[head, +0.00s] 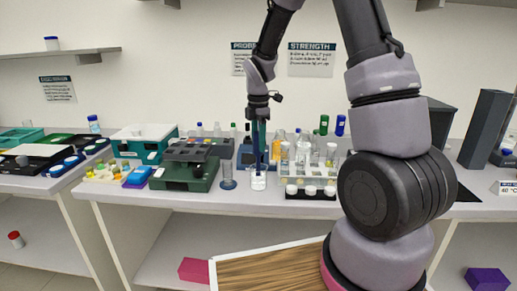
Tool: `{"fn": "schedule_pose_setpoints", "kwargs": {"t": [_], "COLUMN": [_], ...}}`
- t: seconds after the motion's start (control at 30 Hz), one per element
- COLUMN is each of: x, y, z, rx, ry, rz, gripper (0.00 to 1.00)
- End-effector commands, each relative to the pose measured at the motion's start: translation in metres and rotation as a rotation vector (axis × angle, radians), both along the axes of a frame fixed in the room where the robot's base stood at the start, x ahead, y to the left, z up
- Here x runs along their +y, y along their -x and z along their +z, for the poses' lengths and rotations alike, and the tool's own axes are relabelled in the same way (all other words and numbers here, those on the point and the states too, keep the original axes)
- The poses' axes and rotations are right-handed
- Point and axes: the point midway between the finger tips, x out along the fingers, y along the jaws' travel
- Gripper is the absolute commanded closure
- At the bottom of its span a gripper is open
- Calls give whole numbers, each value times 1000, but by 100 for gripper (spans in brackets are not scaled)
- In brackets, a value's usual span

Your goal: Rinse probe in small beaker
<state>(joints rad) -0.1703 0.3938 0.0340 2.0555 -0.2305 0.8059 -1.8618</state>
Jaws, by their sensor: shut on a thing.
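My gripper (259,124) points straight down over the middle of the bench and is shut on a dark, slim probe (257,155). The probe hangs about upright. Its lower end reaches down to a small clear beaker (258,182) with a pale bottom, near the bench's front edge. The tip lines up with the beaker's mouth, but I cannot tell how deep inside it is. The fingertips are small and partly blend with the probe and the things behind.
A glass with a dark base (228,179) stands just left of the beaker. A dark green device (186,173) is further left. A rack with vials (311,180) stands close on the right. Several bottles stand behind. My arm hides part of the bench on the right.

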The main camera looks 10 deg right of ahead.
Motion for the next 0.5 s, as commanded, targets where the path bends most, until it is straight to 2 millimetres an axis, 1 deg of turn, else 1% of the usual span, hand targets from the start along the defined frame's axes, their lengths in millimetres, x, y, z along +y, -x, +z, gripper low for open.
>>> {"fn": "schedule_pose_setpoints", "kwargs": {"t": [0.03, 0.5], "x": [0, 0], "y": [-1, -1], "z": [6, 53], "rx": [-4, -3], "ry": [-1, 0], "rz": [0, 0], "gripper": [98, 98]}}
